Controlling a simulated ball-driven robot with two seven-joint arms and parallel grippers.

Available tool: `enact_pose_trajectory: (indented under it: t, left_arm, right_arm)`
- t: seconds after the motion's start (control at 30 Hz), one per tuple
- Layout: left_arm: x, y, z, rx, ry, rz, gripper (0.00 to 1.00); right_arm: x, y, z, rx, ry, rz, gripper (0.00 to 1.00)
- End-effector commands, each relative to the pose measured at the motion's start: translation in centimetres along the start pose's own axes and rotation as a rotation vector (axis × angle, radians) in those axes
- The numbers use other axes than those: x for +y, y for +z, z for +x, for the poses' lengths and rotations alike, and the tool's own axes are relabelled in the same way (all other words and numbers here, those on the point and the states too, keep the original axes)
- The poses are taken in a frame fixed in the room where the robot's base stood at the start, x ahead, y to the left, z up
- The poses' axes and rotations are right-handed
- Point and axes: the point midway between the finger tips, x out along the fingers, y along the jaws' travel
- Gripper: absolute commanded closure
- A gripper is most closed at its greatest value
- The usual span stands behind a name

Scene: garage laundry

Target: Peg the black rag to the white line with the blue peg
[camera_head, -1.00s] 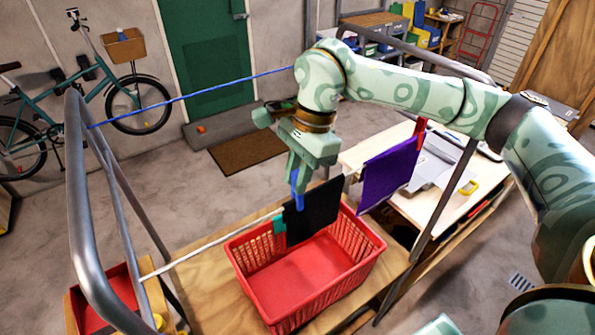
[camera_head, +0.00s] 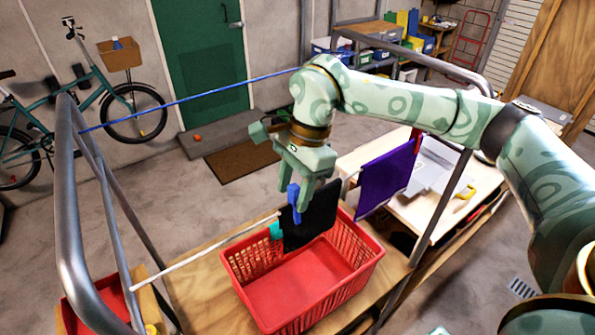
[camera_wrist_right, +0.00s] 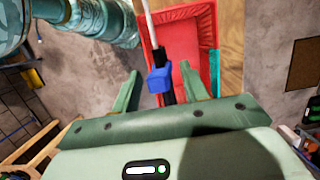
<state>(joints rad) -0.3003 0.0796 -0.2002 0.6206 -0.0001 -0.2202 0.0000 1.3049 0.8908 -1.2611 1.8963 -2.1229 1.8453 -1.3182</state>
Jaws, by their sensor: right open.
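The black rag (camera_head: 312,218) hangs from the white line (camera_head: 215,244), above the red basket. The blue peg (camera_head: 294,200) sits upright on the line at the rag's top edge. It also shows in the right wrist view (camera_wrist_right: 160,79), standing on the line over the dark edge of the rag. My right gripper (camera_head: 300,196) is just above the rag with its fingers apart. In the right wrist view the gripper (camera_wrist_right: 158,84) has one finger on each side of the peg, with gaps between. My left gripper is in neither view.
A red basket (camera_head: 365,262) stands on a wooden bench below the rag. A teal item (camera_head: 276,230) hangs left of the rag. A purple cloth (camera_head: 385,178) hangs to the right. A blue line (camera_head: 200,97) and metal frame posts (camera_head: 72,220) bound the space.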

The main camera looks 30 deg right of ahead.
Motion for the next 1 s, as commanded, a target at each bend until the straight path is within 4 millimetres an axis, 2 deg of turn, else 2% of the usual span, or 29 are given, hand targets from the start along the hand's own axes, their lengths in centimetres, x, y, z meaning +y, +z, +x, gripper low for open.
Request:
enact_pose_trajectory:
  t: [0.17, 0.4, 0.6, 0.8, 1.0]
  left_arm:
    - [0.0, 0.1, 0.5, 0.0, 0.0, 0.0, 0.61]
    - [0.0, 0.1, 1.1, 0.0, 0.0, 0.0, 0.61]
    - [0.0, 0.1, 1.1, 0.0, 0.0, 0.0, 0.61]
    - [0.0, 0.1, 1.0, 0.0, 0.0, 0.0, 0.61]
    - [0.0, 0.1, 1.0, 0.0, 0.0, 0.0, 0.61]
  right_arm:
    - [-0.1, -0.1, -2.6, 0.001, -0.006, 0.002, 0.56]
    - [-0.1, 0.0, -9.3, 0.001, -0.007, 0.001, 0.56]
    - [0.0, 0.0, -13.8, 0.0, -0.004, 0.001, 0.56]
    - [0.0, -0.1, -15.8, 0.0, 0.0, 0.001, 0.56]
    - [0.0, -0.1, -16.1, 0.0, 0.0, 0.001, 0.56]
